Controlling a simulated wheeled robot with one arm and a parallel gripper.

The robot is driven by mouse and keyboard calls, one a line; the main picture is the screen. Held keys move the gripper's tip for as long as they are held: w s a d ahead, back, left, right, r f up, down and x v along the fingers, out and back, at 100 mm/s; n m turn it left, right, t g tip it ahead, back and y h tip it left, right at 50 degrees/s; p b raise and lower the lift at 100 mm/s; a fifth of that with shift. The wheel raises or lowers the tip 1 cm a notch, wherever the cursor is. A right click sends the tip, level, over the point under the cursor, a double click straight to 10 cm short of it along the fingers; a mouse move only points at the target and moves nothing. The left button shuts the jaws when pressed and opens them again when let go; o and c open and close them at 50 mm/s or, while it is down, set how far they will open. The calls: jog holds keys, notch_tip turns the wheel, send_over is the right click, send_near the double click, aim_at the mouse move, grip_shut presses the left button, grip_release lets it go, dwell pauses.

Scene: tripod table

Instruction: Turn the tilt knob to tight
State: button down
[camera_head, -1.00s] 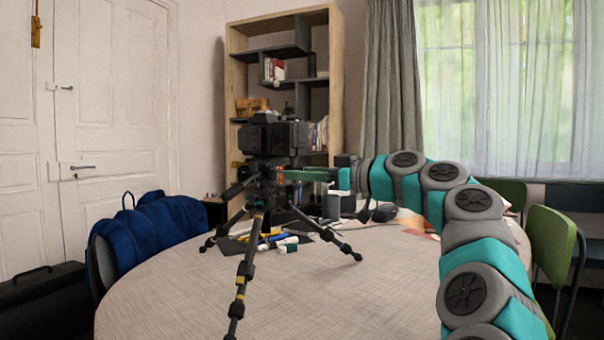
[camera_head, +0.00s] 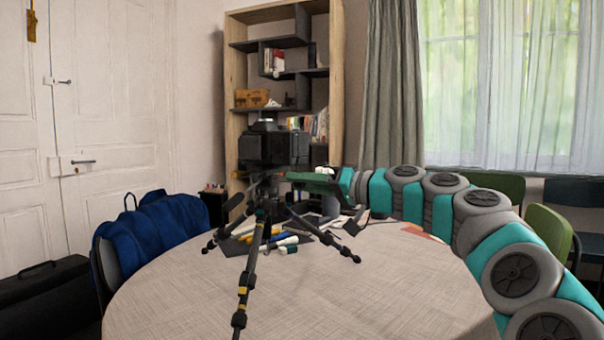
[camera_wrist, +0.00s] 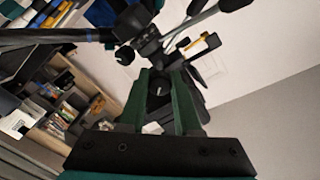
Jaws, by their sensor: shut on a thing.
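A black camera (camera_head: 272,148) sits on a black tripod (camera_head: 251,268) that stands with spread legs on the round table (camera_head: 340,295). My gripper (camera_head: 285,177) reaches in from the right to the tripod head, just below the camera. In the wrist view my gripper (camera_wrist: 161,74) has its two green fingers on either side of a dark round knob (camera_wrist: 158,89), and they are shut on it. I take this to be the tilt knob. The knob is hidden by the fingers in the head view. No tight or loose mark is legible.
Pens and small items (camera_head: 285,243) lie on the table behind the tripod legs. A blue jacket (camera_head: 155,235) hangs over a chair at the left. A bookshelf (camera_head: 237,110) stands behind. Green chairs (camera_head: 550,238) are at the right.

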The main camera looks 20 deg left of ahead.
jog(key=m+p, duration=0.1)
jog(key=m, duration=0.1)
jog(key=m+p, duration=0.2)
jog(key=shift+r+m, duration=0.2)
jog(key=shift+m, duration=0.1)
jog(key=shift+f+m+p, duration=0.2)
jog(key=shift+m+p, duration=0.65)
jog(key=shift+m, duration=0.65)
jog(key=c, duration=0.6)
grip_release()
